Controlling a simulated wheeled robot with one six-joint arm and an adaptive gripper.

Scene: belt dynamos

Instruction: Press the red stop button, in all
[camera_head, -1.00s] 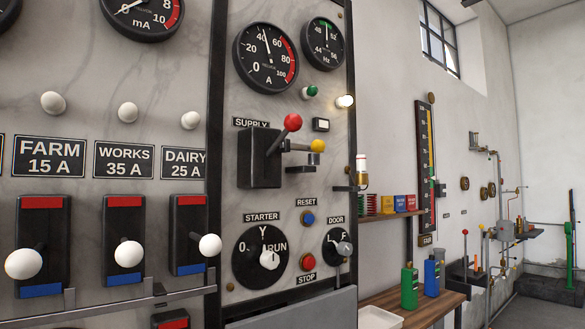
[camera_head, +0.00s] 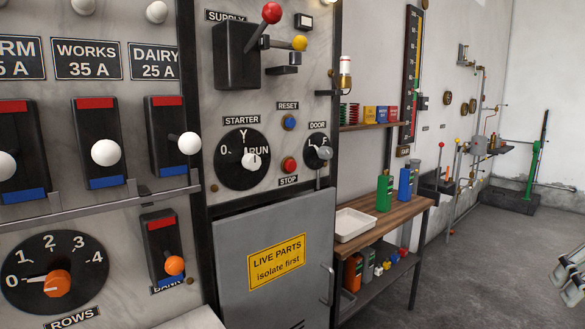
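The red stop button (camera_head: 289,165) sits on the marbled panel just above its STOP label (camera_head: 288,181). It is right of the starter dial (camera_head: 242,159), below the blue reset button (camera_head: 289,123) and left of the door knob (camera_head: 319,152). Nothing touches or covers it. My gripper (camera_head: 560,285) shows only in part at the lower right edge of the view. Its two grey fingers are apart with nothing seen between them. It is far to the right of the button.
The supply lever (camera_head: 271,14) with its red knob juts out above. A grey door (camera_head: 240,245) with a yellow warning sign (camera_head: 276,262) and a handle lies below. A wooden bench (camera_head: 400,207) with a white tray (camera_head: 355,224) stands to the right. Open floor (camera_head: 480,260) lies beyond.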

